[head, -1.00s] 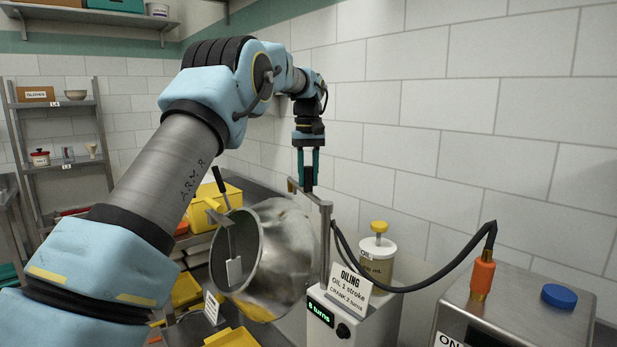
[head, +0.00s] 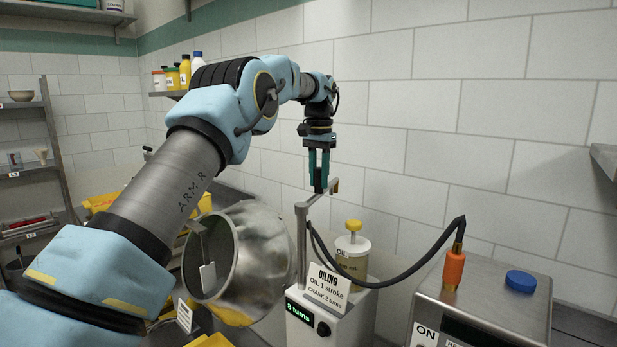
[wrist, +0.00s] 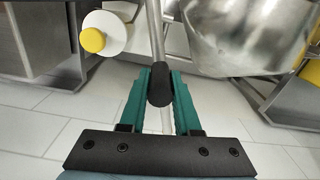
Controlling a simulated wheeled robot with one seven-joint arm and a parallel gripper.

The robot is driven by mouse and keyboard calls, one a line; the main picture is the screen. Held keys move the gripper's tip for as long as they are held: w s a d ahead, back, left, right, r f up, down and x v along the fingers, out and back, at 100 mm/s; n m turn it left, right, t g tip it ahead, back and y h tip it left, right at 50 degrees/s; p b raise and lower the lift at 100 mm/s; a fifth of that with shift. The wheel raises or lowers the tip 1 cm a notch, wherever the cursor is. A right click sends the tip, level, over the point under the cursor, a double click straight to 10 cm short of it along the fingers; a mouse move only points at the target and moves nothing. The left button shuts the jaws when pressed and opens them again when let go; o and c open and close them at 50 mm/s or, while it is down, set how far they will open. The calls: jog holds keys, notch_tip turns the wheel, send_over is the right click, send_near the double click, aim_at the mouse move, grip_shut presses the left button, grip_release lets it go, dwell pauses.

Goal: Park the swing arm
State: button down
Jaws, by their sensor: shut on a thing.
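The swing arm (head: 312,199) is a grey metal bar on top of an upright post (head: 301,245) beside the tilted steel pan (head: 262,250). In the head view it points right and away from the post, toward the wall, with a small brown end piece (head: 335,186). My gripper (head: 319,172) points down with teal fingers shut on the swing arm's black grip. The wrist view shows the black grip (wrist: 160,86) between the two fingers, with the grey bar (wrist: 154,30) running off beyond it. The joint at the post top shows only partly.
An oil jar with a yellow cap (head: 353,240) stands behind the post. A white machine (head: 335,325) carries an OILING card (head: 322,287). A black hose (head: 400,288) loops to an orange fitting (head: 454,268) on a steel box (head: 490,310) with a blue cap (head: 521,282).

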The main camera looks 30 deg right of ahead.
jog(key=shift+s+d+m, duration=0.45)
jog(key=shift+s+m, duration=0.1)
jog(key=shift+s, duration=0.25)
jog(key=shift+s+d+m, duration=0.45)
jog(key=shift+s+m, duration=0.1)
jog(key=shift+s, duration=0.2)
jog(key=c, duration=0.6)
grip_release()
jog(key=shift+r, duration=3.75)
